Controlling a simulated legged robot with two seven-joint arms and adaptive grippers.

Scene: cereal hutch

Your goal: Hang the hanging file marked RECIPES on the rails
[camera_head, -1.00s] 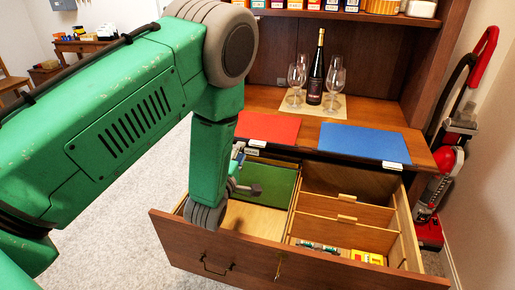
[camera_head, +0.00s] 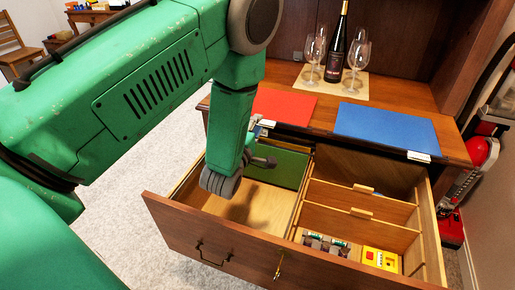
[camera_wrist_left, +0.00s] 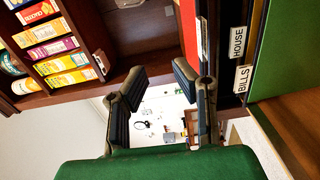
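A red file (camera_head: 285,104) and a blue file (camera_head: 388,131) lie flat on the counter. Each has a white tag at its front edge, unreadable in the head view. A green file (camera_head: 278,166) stands upright at the back of the open drawer's left bay. In the left wrist view, tags reading HOUSE (camera_wrist_left: 237,42) and BILLS (camera_wrist_left: 243,78) show beside the green file (camera_wrist_left: 288,45). I see no tag reading RECIPES. My left gripper (camera_head: 263,158) is near the green file; in the wrist view its fingers (camera_wrist_left: 158,88) are apart and empty. My right gripper is out of view.
The open drawer (camera_head: 235,245) has wooden dividers (camera_head: 355,213) on the right, with small items and a yellow box (camera_head: 380,259) inside. A wine bottle (camera_head: 337,50) and glasses stand behind the files. A red vacuum cleaner (camera_head: 478,155) stands at right.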

